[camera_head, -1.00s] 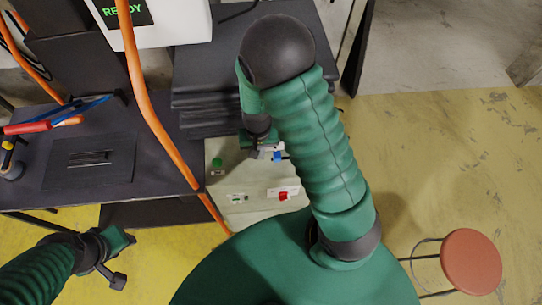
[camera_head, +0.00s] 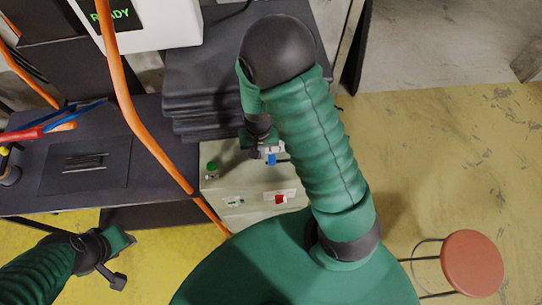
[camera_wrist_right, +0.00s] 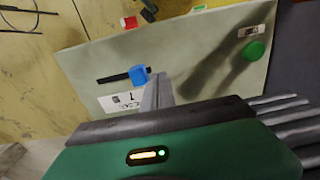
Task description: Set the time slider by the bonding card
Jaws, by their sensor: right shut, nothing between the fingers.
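A pale control panel (camera_head: 236,187) stands beside the dark bench; it also shows in the wrist view (camera_wrist_right: 200,75). My left gripper (camera_head: 124,260) is open and empty at lower left.
The panel also carries a green button (camera_wrist_right: 254,50) and a red switch (camera_wrist_right: 128,22). A white machine (camera_head: 150,25) with a "READY" screen stands behind. An orange hose (camera_head: 130,100) crosses in front of the bench. A red stool (camera_head: 472,264) stands on the open floor at right.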

